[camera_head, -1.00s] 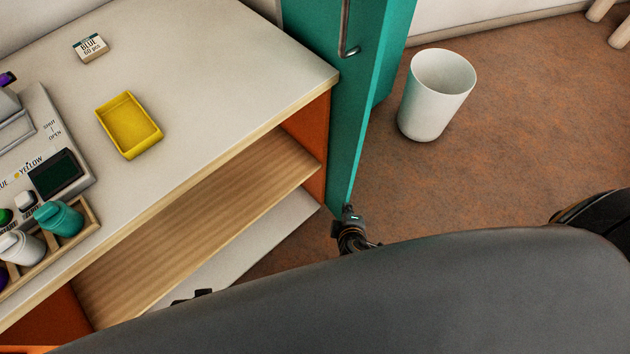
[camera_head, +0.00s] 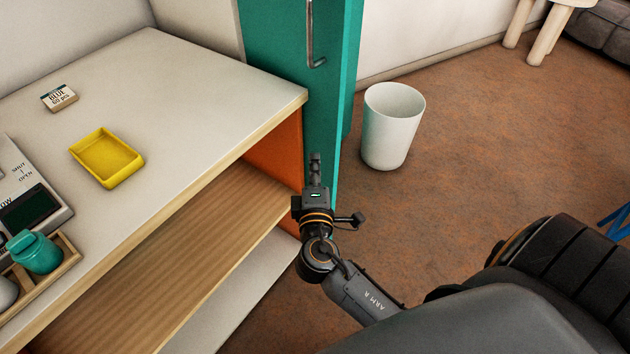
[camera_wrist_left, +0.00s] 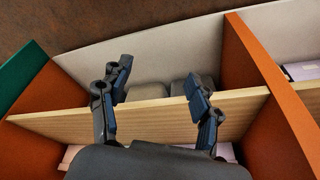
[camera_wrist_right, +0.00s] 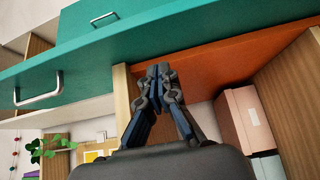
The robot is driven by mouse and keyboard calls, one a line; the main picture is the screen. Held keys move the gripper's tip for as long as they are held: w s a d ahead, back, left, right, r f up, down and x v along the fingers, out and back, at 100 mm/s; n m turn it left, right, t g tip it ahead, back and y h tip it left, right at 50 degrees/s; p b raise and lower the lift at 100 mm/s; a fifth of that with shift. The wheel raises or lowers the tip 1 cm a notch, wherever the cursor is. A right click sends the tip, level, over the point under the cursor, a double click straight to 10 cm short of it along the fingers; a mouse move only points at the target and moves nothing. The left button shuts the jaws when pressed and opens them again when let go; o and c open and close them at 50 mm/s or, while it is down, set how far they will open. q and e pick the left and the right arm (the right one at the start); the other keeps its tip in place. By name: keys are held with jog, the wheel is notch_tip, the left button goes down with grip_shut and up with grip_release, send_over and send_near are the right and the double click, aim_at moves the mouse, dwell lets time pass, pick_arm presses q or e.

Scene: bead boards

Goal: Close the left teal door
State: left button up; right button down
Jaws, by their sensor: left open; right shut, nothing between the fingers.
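A teal door (camera_head: 325,110) with a metal handle (camera_head: 312,40) stands open, upright, at the right end of the cabinet in the head view. I cannot tell whether it is the left one. My right gripper (camera_head: 315,165) is shut and empty, overlapping the door's lower part in this view; contact cannot be told. In the right wrist view its closed fingertips (camera_wrist_right: 160,76) lie just below a long teal panel (camera_wrist_right: 90,75) with a handle. My left gripper (camera_wrist_left: 157,76) is open and empty by the cabinet's wooden shelf; a teal piece (camera_wrist_left: 18,72) shows at the far left.
A white bin (camera_head: 392,125) stands on the floor right of the door. Open brown floor lies beyond the bin.

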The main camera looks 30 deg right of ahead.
aim_at(326, 137)
jog(key=shift+w+d, duration=0.45)
jog(key=shift+d, duration=0.35)
jog(key=shift+w+d, duration=0.4)
jog(key=shift+d, duration=0.4)
jog(key=shift+w+d, duration=0.45)
jog(key=shift+d, duration=0.35)
